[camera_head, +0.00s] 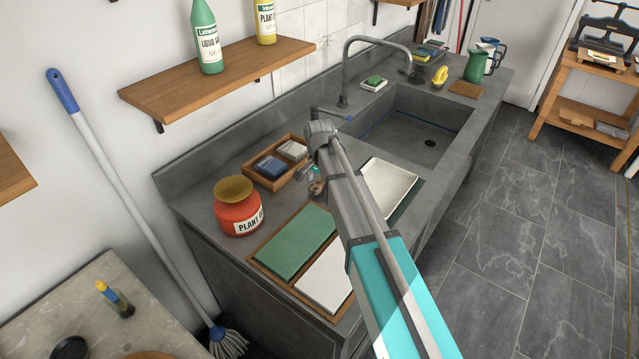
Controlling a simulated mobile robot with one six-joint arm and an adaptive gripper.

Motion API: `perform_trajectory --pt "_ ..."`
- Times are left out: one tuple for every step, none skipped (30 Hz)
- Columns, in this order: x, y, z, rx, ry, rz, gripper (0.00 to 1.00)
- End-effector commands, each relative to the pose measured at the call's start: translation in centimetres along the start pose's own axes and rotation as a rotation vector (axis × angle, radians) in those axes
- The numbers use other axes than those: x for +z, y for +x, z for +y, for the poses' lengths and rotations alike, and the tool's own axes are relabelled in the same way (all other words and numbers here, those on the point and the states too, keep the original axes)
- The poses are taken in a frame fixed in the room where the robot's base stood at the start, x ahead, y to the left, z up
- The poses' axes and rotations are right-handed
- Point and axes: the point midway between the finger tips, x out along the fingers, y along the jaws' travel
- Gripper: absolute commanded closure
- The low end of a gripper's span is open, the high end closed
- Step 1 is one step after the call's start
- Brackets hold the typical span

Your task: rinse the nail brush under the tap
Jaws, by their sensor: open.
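The grey gooseneck tap (345,66) rises behind the stone sink (455,118), its spout over the basin. No water shows from it. My gripper (315,174) is low over the counter left of the sink, beside a wooden tray. It is open, though my arm hides much of it. A small brown object (317,188) sits at or just below the fingers. It may be the nail brush, but it is too small and covered to tell. I cannot tell whether the fingers touch it.
The wooden tray (252,178) holds blue and grey blocks. A red jar (238,212), green and white slabs (298,240) and a white tray (395,183) crowd the near counter. Green soap (374,80), a yellow item (440,75) and a green jug (476,66) stand by the sink. The shelf (215,85) overhangs at left.

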Motion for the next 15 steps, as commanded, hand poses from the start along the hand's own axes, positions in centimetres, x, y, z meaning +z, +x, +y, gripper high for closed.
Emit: perform_trajectory --pt "0.0 -0.6 0.0 0.0 0.0 0.0 0.16" --pt "0.0 -0.8 0.0 0.0 0.0 0.0 0.16" --pt "0.0 -1.2 0.0 0.0 0.0 0.0 0.16" --pt "0.0 -1.4 0.0 0.0 0.0 0.0 0.16" --pt "0.0 -1.6 0.0 0.0 0.0 0.0 0.16" --pt "0.0 -2.0 0.0 0.0 0.0 0.0 0.16" --pt "0.0 -2.2 0.0 0.0 0.0 0.0 0.16" --pt "0.0 -2.5 0.0 0.0 0.0 0.0 0.16" --pt "0.0 -2.9 0.0 0.0 0.0 0.0 0.16" --pt "0.0 -3.1 0.0 0.0 0.0 0.0 0.16" --pt "0.0 -3.4 0.0 0.0 0.0 0.0 0.16" --pt "0.0 -3.7 0.0 0.0 0.0 0.0 0.16" --pt "0.0 -4.0 0.0 0.0 0.0 0.0 0.16" --pt "0.0 -4.2 0.0 0.0 0.0 0.0 0.16" --pt "0.0 -4.6 0.0 0.0 0.0 0.0 0.16"
